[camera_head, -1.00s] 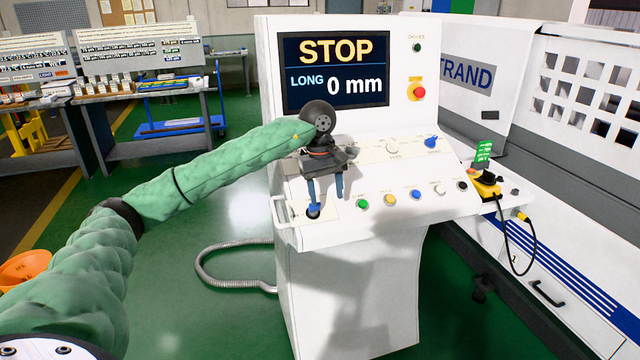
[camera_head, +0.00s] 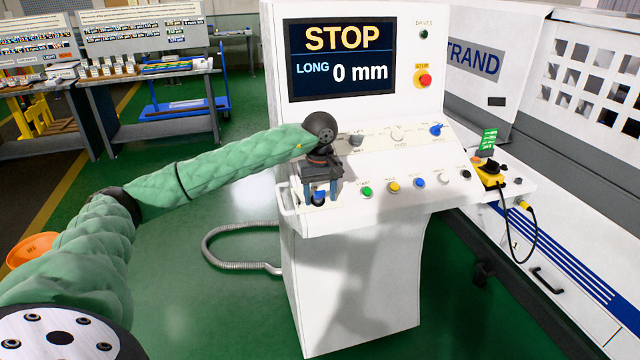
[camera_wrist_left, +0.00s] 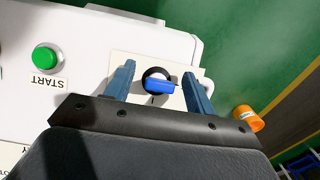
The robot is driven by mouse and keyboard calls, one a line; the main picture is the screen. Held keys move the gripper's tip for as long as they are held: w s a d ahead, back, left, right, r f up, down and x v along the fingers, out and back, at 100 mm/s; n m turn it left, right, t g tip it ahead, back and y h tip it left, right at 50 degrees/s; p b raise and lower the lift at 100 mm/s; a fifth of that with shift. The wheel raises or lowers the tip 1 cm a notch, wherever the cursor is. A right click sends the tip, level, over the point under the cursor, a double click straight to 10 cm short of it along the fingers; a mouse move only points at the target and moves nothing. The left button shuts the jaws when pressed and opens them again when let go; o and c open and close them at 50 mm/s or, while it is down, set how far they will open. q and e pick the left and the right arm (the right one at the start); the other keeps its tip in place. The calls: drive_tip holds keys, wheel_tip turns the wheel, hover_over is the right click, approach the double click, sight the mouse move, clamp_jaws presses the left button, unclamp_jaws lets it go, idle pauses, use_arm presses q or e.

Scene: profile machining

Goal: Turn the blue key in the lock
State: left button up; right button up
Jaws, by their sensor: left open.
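The blue key (camera_wrist_left: 160,86) sits in a round dark lock on a pale plate (camera_wrist_left: 125,66) of the console in the left wrist view. Its grip lies roughly crosswise between my fingers. My left gripper (camera_wrist_left: 158,80) is open, one finger on each side of the key, with gaps showing on both sides. In the head view my left gripper (camera_head: 320,196) points down over the left end of the console's sloped panel, and the key (camera_head: 318,197) is partly hidden between the fingers. My right gripper is not in view.
The white console (camera_head: 350,275) carries a screen (camera_head: 340,58) reading STOP and LONG 0 mm. A green START button (camera_head: 367,192) and several other buttons are right of the gripper. A rail handle (camera_head: 287,197) is at the panel's left edge. An orange bin (camera_head: 33,248) stands on the floor.

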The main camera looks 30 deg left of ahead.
use_arm(q)
drive_tip(key=shift+f, duration=0.15)
drive_tip(key=shift+c, duration=0.2)
drive_tip(key=c, duration=1)
drive_tip(key=shift+m, duration=0.3)
drive_tip(key=m+g+y+b, duration=0.1)
drive_tip(key=m, duration=0.1)
drive_tip(key=shift+m, duration=0.3)
